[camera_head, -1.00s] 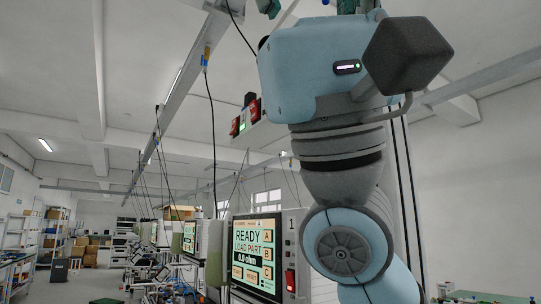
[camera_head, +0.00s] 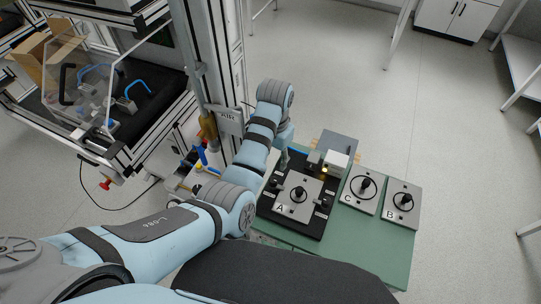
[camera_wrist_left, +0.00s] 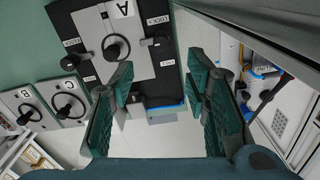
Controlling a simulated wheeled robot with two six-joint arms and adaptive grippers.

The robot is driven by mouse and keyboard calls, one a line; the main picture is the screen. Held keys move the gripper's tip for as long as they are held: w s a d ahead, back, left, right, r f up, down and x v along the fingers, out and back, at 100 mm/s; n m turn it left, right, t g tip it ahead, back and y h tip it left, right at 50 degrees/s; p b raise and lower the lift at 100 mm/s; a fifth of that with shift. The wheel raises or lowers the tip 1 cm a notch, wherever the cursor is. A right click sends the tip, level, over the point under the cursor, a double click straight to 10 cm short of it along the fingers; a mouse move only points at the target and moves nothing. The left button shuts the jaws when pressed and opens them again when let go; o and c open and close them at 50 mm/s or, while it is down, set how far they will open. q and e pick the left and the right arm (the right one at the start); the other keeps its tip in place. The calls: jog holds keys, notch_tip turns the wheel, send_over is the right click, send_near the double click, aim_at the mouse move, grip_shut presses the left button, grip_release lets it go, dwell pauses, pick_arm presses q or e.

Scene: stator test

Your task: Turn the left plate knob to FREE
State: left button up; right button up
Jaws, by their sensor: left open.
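The grey plate marked A (camera_head: 311,190) lies on a black fixture (camera_head: 304,228) on the green table. The left plate knob (camera_head: 278,186) is small and dark, at the plate's left edge; in the left wrist view it shows as a black knob (camera_wrist_left: 161,39) at the plate's right, between two small labels. Its exact setting is hard to tell. A second knob (camera_wrist_left: 70,62) sits at the opposite edge. My left gripper (camera_head: 284,160) is above the fixture's far left corner; its green fingers (camera_wrist_left: 160,80) are apart and empty, with the left knob just beyond them. My right gripper is out of view.
Plates C (camera_head: 353,199) and B (camera_head: 399,212), each with a round handle, lie to the right on the green table (camera_head: 385,262). A white block (camera_head: 337,162) stands behind the fixture. A metal column (camera_head: 213,65) and a clear-panelled machine stand to the left.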

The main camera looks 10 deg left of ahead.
aim_at(273, 180)
pick_arm(q)
jog(key=f+b, duration=0.1)
jog(key=f, duration=0.3)
jog(key=f+b, duration=0.1)
jog(key=f, duration=0.7)
jog(key=shift+w+f+b, duration=0.25)
jog(key=shift+f+b, duration=0.1)
jog(key=shift+b, duration=0.05)
jog(key=shift+c, duration=0.3)
grip_shut()
